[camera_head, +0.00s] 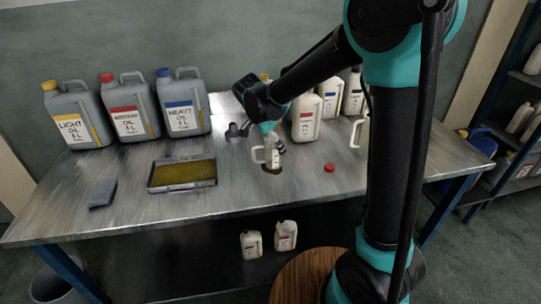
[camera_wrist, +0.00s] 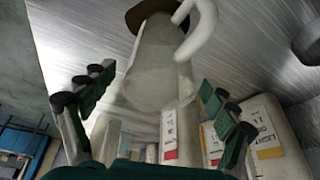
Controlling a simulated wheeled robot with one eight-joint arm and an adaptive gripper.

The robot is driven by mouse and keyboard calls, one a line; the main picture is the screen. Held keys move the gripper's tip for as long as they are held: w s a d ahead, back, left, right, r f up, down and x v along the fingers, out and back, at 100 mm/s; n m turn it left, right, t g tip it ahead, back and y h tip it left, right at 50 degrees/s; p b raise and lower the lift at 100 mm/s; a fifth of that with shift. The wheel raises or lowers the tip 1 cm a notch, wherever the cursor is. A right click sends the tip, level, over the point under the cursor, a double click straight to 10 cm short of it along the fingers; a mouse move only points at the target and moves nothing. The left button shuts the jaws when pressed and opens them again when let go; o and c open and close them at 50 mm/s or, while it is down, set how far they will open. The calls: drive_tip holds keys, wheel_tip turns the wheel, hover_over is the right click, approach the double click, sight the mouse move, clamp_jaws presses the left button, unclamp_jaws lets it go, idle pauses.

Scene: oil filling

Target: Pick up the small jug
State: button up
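The small jug (camera_head: 271,155) is pale and translucent, with a loop handle on its left in the head view. It stands over a round brown patch (camera_head: 272,170) near the middle of the metal table (camera_head: 235,200). My gripper (camera_head: 274,140) is at the jug's upper part and hides some of it. In the wrist view the jug (camera_wrist: 160,65) lies between my spread fingers (camera_wrist: 160,85), with its white handle (camera_wrist: 201,30) beyond them. Gaps show between the fingers and the jug. I cannot tell how close the jug is to the palm.
Several labelled oil canisters (camera_head: 186,105) stand along the back. A tray of yellowish oil (camera_head: 182,173) and a grey block (camera_head: 102,193) lie to the left. A red cap (camera_head: 329,168) lies right of the jug. White bottles (camera_head: 305,118) stand close behind my arm.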

drive_tip(key=c, duration=1.1)
